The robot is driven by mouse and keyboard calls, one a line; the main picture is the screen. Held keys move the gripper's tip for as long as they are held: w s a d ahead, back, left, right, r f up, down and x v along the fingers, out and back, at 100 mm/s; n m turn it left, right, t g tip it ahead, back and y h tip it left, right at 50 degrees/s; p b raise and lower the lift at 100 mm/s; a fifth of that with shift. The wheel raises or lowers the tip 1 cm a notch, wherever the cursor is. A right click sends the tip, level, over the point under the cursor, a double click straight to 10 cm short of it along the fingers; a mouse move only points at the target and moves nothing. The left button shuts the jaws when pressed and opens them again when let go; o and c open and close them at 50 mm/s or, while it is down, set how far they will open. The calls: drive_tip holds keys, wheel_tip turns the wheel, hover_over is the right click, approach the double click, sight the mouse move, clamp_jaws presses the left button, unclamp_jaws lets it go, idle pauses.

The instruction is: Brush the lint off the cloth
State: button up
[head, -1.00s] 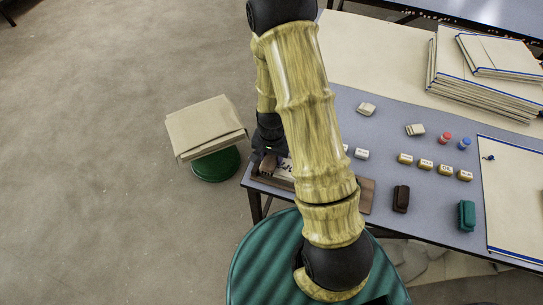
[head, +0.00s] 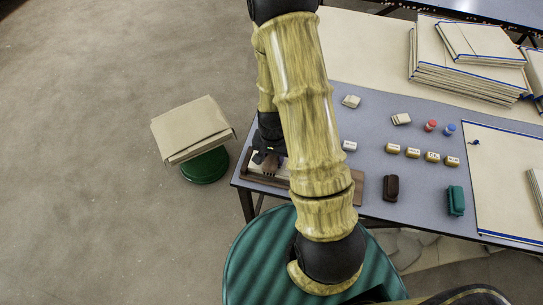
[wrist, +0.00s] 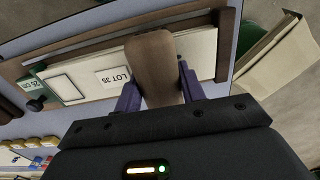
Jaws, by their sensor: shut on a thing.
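A cream cloth (head: 505,170) with blue edges lies flat at the right of the grey table, partly cut off by the frame. A small dark-blue bit (head: 474,142) lies on it. A dark brown brush (head: 391,188) and a green brush (head: 456,200) stand left of the cloth. My gripper (wrist: 160,88) is shut on a brown wooden piece (wrist: 152,58), with a finger on each side. Its underside is hidden. It is over a wooden tray (wrist: 228,45) holding a pale slab marked LOT 35 (wrist: 113,76). In the head view my arm hides much of the tray (head: 250,178).
Folded cloths (head: 465,65) are stacked at the back. Small labelled blocks (head: 413,153) and red (head: 430,125) and blue (head: 449,128) pieces stand mid-table. A green stool (head: 205,167) with a folded cloth (head: 192,130) on top stands left of the table.

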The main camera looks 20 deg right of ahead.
drive_tip(key=shift+s+d+f+b, duration=0.1)
drive_tip(key=shift+s+d+b, duration=0.1)
drive_tip(key=shift+s+d, duration=0.55)
drive_tip(key=shift+s+d+f+b, duration=0.1)
drive_tip(key=shift+s+d+b, duration=0.1)
drive_tip(key=shift+s+d, duration=0.5)
drive_tip(key=shift+w+d, duration=0.15)
drive_tip(key=shift+w, duration=0.05)
drive_tip(key=shift+r, duration=0.2)
drive_tip(key=shift+w+a+f+p, duration=0.1)
drive_tip(key=shift+w+a+p, duration=0.15)
drive_tip(key=shift+w+a, duration=0.5)
drive_tip(key=shift+w+a+f+p, duration=0.1)
drive_tip(key=shift+w+a+p, duration=0.25)
drive_tip(key=shift+a, duration=0.6)
drive_tip(key=shift+w, duration=0.1)
drive_tip(key=shift+a, duration=0.1)
drive_tip(key=shift+w+a+r+p, duration=0.1)
drive_tip(key=shift+w+a+p, duration=0.5)
drive_tip(key=shift+w+a, duration=0.85)
drive_tip(key=shift+s+a, duration=0.1)
drive_tip(key=shift+s, duration=0.1)
